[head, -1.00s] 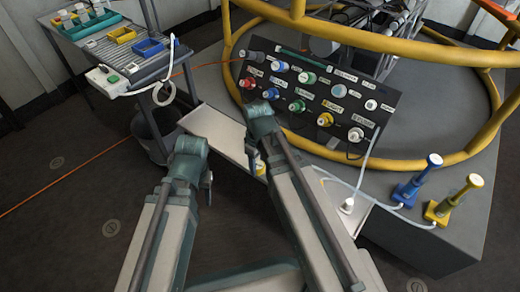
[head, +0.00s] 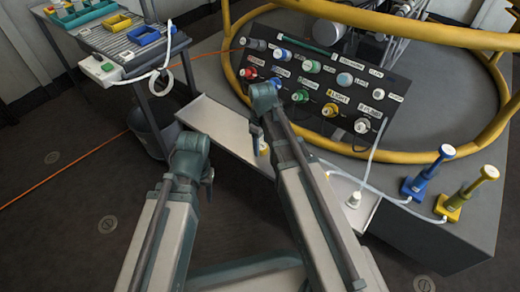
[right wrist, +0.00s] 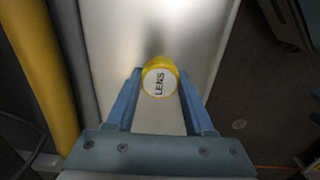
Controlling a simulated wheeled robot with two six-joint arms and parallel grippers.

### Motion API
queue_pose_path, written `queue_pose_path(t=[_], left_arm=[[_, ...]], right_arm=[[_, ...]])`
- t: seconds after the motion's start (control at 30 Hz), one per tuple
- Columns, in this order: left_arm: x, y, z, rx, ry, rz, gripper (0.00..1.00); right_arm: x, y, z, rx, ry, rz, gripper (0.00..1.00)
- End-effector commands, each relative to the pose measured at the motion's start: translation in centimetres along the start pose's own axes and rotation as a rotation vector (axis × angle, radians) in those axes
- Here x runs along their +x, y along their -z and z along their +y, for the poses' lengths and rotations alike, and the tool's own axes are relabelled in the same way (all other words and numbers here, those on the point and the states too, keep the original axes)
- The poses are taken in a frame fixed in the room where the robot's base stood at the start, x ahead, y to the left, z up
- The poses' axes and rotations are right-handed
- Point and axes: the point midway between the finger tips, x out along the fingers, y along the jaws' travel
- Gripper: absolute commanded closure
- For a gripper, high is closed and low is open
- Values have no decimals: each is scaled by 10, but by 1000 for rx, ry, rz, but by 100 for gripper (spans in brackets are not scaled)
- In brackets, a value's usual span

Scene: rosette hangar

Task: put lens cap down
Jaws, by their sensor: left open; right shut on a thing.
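The lens cap (right wrist: 160,77) is a yellow round cap with a white top marked LENS. In the right wrist view it sits between the blue fingers of my right gripper (right wrist: 160,101), which is shut on it. A pale shelf (right wrist: 147,28) lies behind and below the cap; I cannot tell whether the cap touches it. My left gripper (head: 209,182) is empty and open, left of the shelf, over the floor.
A dark panel (head: 312,122) with several coloured, labelled caps stands behind the shelf. A yellow rail (head: 236,82) curves around it. A blue plunger (head: 420,182) and a yellow one (head: 456,205) stand at the right. A grey cart (head: 128,42) with bins is at the upper left.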

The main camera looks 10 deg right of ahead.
Motion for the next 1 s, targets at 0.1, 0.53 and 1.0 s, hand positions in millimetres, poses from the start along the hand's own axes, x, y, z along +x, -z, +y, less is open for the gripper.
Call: queue_pose_path(t=[0.1,0.53,1.0], left_arm=[[-1,0,0,0,0,0,50],[1,0,0,0,0,0,50],[-7,0,-1,1,0,0,50]], right_arm=[[-1,0,0,0,0,0,100],[1,0,0,0,0,0,17],[-7,0,0,0,0,0,17]])
